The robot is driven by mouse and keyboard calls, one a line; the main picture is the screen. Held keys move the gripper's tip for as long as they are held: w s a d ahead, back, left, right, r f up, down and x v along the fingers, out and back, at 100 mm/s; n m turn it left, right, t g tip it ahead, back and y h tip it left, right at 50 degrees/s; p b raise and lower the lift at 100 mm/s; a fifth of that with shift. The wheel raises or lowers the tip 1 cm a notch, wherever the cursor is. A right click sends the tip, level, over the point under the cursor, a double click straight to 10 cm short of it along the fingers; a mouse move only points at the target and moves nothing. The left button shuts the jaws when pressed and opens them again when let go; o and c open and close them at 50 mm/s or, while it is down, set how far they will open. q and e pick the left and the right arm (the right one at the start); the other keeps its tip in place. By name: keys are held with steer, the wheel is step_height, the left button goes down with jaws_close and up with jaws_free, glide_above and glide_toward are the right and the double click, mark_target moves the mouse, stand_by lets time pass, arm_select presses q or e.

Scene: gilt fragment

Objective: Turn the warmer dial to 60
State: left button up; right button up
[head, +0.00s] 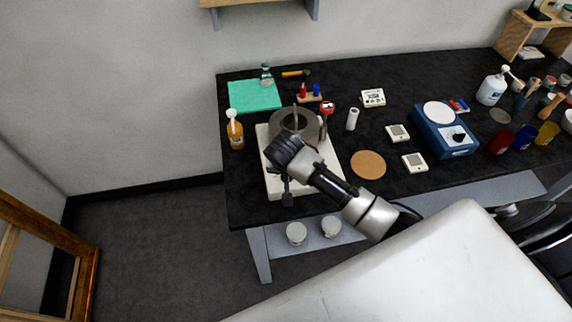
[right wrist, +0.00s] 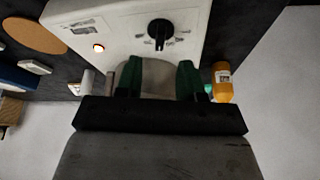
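The warmer (head: 274,184) is a white box with a grey round ring on it, standing on the black table in the head view. In the right wrist view its white panel (right wrist: 118,32) carries a black dial (right wrist: 159,29) with small marks around it, too small to read. A small orange light (right wrist: 98,48) glows beside the dial. My right gripper (right wrist: 158,66) is open, its two green-padded fingers apart with nothing held between them. The dial appears just beyond the fingertips, apart from them. In the head view my right arm covers part of the warmer. My left gripper is not in view.
An orange pump bottle (head: 236,133) stands left of the warmer, near a green mat (head: 255,95). A cork disc (head: 368,165) lies to the right. A blue device (head: 446,138) with a round white plate and several jars stand farther right.

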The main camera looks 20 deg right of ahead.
steer(key=shift+v, duration=2.2)
steer(key=s+n+y, duration=0.2)
steer(key=s+n, duration=0.6)
steer(key=s, duration=1.7)
step_height(320, 180, down, 31)
steer(key=s+g+b, duration=0.1)
steer(key=g+b, duration=0.1)
steer(key=b, duration=0.5)
steer(key=s+d+f+b, duration=0.1)
steer(key=s+f+b, duration=0.1)
steer(key=s+f, duration=0.6)
steer(key=s+d+f+b, duration=0.1)
steer(key=s+f+b, duration=0.2)
steer(key=s+f, duration=0.5)
step_height(320, 180, down, 6)
steer(key=shift+s+r+g, duration=0.2)
steer(key=shift+s+g, duration=0.05)
steer(key=shift+g, duration=0.15)
